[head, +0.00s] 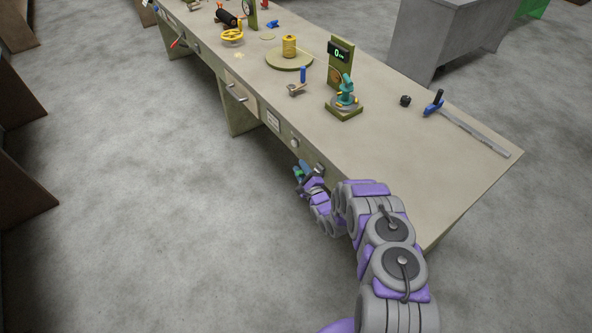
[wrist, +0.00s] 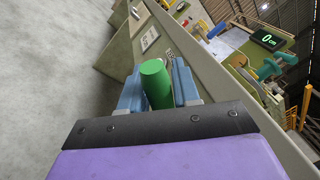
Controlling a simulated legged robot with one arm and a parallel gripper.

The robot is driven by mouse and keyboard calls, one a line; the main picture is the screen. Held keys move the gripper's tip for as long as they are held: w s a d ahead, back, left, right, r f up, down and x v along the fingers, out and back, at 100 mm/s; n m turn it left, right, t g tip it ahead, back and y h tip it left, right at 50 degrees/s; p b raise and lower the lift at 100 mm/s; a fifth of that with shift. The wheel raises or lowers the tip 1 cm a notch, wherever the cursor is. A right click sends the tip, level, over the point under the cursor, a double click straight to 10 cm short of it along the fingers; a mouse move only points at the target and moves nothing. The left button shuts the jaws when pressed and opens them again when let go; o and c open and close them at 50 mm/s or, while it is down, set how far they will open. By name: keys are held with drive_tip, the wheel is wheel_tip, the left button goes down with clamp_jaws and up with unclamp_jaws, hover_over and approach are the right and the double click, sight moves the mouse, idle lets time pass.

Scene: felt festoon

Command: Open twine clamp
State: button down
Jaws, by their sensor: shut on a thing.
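A green rounded handle (wrist: 156,82) stands between the two blue fingers of my gripper (wrist: 158,88) in the wrist view. My gripper is shut on it. In the head view my gripper (head: 303,172) is at the front face of the bench, just below the top edge. A bit of the green handle (head: 298,175) shows there. The handle seems to be part of the twine clamp, but the clamp's body is mostly hidden by my gripper, and I cannot tell its position.
The long bench (head: 420,155) carries a teal device with a display (head: 340,52), a yellow spool on a round plate (head: 289,47), a blue-handled lever (head: 302,76) and a ruler with a blue stop (head: 470,130). The floor (head: 150,230) in front is clear.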

drive_tip(key=shift+d+m, duration=0.15)
drive_tip(key=shift+m, duration=0.25)
drive_tip(key=c, duration=1.1)
unclamp_jaws()
drive_tip(key=shift+w+f, duration=0.15)
drive_tip(key=shift+o, duration=0.9)
drive_tip(key=shift+r+p+v, duration=0.15)
drive_tip(key=shift+p+v, duration=0.4)
drive_tip(key=shift+v, duration=3.8)
drive_tip(key=shift+r+p+v, duration=0.1)
drive_tip(key=shift+p+v, duration=0.45)
drive_tip(key=shift+v, duration=3.85)
